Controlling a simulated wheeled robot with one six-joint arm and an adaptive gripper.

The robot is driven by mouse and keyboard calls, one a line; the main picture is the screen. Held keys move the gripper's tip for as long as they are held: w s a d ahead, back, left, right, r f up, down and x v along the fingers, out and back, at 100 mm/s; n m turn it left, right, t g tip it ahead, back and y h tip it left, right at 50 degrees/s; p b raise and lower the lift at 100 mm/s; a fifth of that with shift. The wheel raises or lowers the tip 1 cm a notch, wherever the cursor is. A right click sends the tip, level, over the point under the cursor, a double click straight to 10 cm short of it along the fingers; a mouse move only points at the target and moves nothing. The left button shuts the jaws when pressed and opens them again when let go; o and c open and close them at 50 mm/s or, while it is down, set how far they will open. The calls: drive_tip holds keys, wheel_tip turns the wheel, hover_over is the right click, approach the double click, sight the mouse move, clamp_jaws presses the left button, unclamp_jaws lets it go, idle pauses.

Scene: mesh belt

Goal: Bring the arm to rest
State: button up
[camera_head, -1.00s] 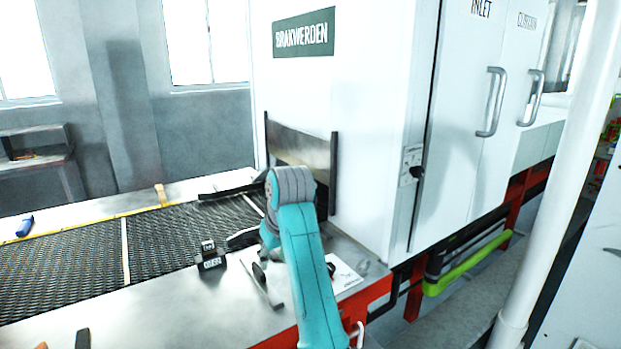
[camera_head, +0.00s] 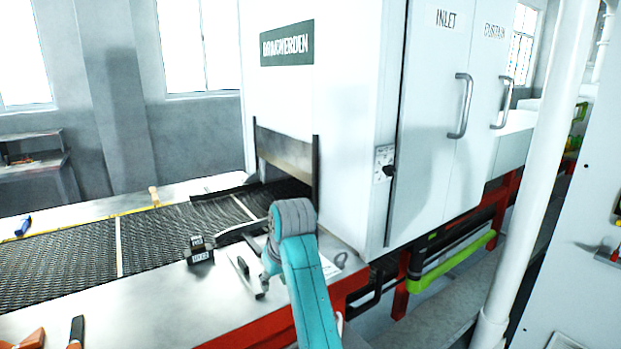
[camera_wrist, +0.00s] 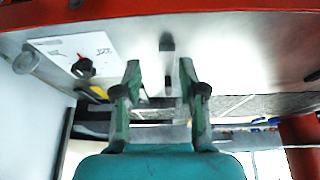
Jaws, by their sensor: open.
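My arm (camera_head: 306,290) is teal with a grey joint cap and reaches over the steel table at the front of the machine. My gripper (camera_wrist: 159,80) shows in the wrist view with its two green and dark fingers apart. Nothing is between the fingertips. Beyond them are the steel surface and a small dark block (camera_wrist: 167,43). In the head view the gripper is mostly hidden behind my arm, so its height above the table is hard to tell.
The mesh belt (camera_head: 65,262) runs into the white machine (camera_head: 345,120). A dark block with labels (camera_head: 199,250) stands on the table left of my arm. A white sheet (camera_wrist: 72,50) lies near the machine. A white pole (camera_head: 540,170) stands at right.

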drive_tip(key=s+d+f+m+t, duration=0.1)
drive_tip(key=s+d+f, duration=0.3)
drive_tip(key=f, duration=0.5)
drive_tip(key=s+d+f+t, duration=0.1)
drive_tip(key=s+d+f, duration=0.3)
drive_tip(key=f, duration=0.6)
drive_tip(key=s+d+f+m+t, duration=0.1)
drive_tip(key=s+d+f, duration=0.3)
drive_tip(key=f, duration=0.5)
drive_tip(key=shift+f+m, duration=0.3)
drive_tip(key=shift+f, duration=0.05)
drive_tip(key=s+d+f+m+t, duration=0.1)
drive_tip(key=s+d+f+t, duration=0.2)
drive_tip(key=s, duration=0.7)
drive_tip(key=s+d+f+m, duration=0.1)
drive_tip(key=s+d+f, duration=0.2)
drive_tip(key=s+d, duration=0.5)
drive_tip(key=s+d+r+t+h, duration=0.1)
drive_tip(key=s+r, duration=0.5)
drive_tip(key=s, duration=0.3)
drive_tip(key=s+d+r+m+t, duration=0.1)
drive_tip(key=s+r+t, duration=0.1)
drive_tip(key=s+r, duration=0.4)
drive_tip(key=s+d+r+m+t+h, duration=0.1)
drive_tip(key=s+r, duration=0.5)
drive_tip(key=s, duration=0.8)
drive_tip(key=shift+d+r+t+h, duration=0.25)
drive_tip(key=shift+d+t+h, duration=0.05)
drive_tip(key=shift+d, duration=0.1)
